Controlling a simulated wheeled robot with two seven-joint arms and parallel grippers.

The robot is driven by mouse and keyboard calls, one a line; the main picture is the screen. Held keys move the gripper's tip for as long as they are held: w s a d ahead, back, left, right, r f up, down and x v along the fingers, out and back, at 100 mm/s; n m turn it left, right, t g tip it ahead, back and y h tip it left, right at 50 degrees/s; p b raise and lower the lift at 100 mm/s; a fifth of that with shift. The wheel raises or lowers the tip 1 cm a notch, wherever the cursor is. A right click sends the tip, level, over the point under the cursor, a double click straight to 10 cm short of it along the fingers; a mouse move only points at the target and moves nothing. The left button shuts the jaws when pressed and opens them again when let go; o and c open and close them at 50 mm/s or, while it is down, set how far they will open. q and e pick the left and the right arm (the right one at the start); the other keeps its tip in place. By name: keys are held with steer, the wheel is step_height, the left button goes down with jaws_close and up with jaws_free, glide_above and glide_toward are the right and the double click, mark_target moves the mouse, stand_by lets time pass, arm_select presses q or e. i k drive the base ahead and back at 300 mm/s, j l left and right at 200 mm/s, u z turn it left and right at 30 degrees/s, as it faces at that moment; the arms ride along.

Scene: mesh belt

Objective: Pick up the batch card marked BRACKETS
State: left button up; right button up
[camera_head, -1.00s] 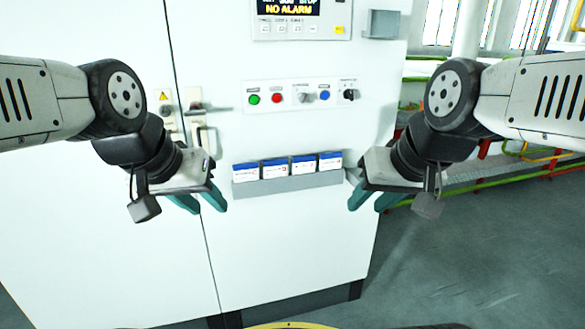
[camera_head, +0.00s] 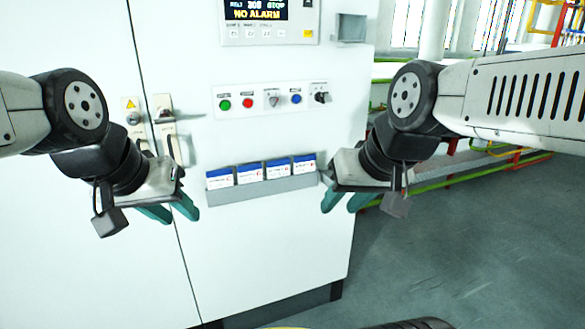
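Several batch cards with blue tops and white faces stand side by side in a grey rack (camera_head: 262,188) on the front of the white cabinet. They run from the leftmost card (camera_head: 220,178), through the second (camera_head: 249,173) and third (camera_head: 278,169), to the rightmost card (camera_head: 304,165). Their print is too small to read, so I cannot tell which is marked BRACKETS. My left gripper (camera_head: 176,215) is open and empty, left of the rack and apart from it. My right gripper (camera_head: 343,202) is open and empty, just right of the rack and a little lower.
Above the cards is a button panel (camera_head: 271,98) with green, red and blue buttons and knobs. Higher up is a display (camera_head: 254,10) reading NO ALARM. Switch handles (camera_head: 164,118) are on the cabinet's left. Red and yellow rails (camera_head: 480,163) run behind at right. The floor at right is clear.

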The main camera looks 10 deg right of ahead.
mark_target(247, 174)
steer(key=i+j+z, duration=0.1)
steer(key=j+z, duration=0.2)
steer(key=z, duration=0.15)
steer(key=j+z, duration=0.25)
steer(key=z, duration=0.25)
steer(key=j+z, duration=0.1)
steer(key=j, duration=0.6)
steer(key=k+j+z, duration=0.15)
steer(key=j, duration=0.5)
steer(key=j+z, duration=0.1)
steer(key=j, duration=0.6)
